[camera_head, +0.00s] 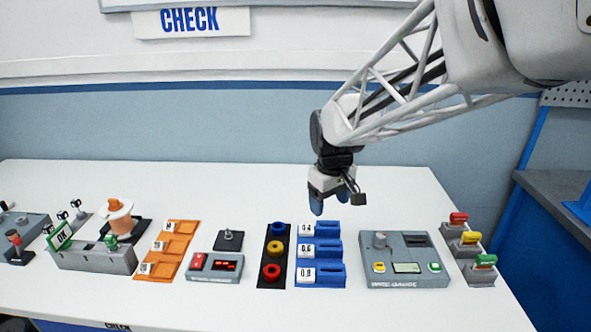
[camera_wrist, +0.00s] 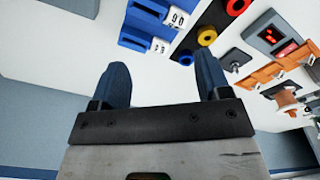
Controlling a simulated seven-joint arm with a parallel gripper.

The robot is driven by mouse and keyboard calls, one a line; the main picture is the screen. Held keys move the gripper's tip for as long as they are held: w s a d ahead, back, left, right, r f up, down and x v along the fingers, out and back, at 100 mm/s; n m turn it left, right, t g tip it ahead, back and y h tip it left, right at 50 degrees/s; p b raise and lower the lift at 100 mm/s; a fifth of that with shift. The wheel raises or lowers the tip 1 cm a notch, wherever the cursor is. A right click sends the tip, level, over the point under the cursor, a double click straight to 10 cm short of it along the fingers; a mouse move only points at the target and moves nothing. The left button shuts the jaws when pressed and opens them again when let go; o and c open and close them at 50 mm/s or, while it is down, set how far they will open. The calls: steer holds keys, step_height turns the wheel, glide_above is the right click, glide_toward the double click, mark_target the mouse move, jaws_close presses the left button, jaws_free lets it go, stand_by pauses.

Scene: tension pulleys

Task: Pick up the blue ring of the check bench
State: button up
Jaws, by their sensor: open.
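The blue ring (camera_head: 278,229) sits at the far end of a black strip holder (camera_head: 262,255) on the white bench. A yellow ring (camera_head: 274,248) and a red ring (camera_head: 271,272) sit nearer on the same strip. In the wrist view the blue ring (camera_wrist: 184,57) shows just beyond the right fingertip. My gripper (camera_head: 329,203) is open and empty, above the bench, to the right of and behind the blue ring. Its two blue fingers also show in the wrist view (camera_wrist: 163,75).
Blue labelled slot blocks (camera_head: 320,273) stand just right of the strip. A grey gauge box (camera_head: 405,262) is further right. Left are a grey unit with a red display (camera_head: 214,267) and orange trays (camera_head: 168,250). The bench behind them is clear.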

mark_target(276, 224)
steer(key=w+a+f+n+g, duration=0.1)
steer(key=w+a+f+n, duration=0.3)
steer(key=w+a+f, duration=0.6)
steer(key=w+a, duration=0.2)
steer(key=a, duration=0.2)
steer(key=shift+w+a+f+n, duration=0.2)
steer(key=shift+w+f+n, duration=0.2)
steer(key=shift+f, duration=1.25)
steer(key=shift+d+f, duration=0.15)
steer(key=shift+f, duration=2.5)
steer(key=c, duration=1)
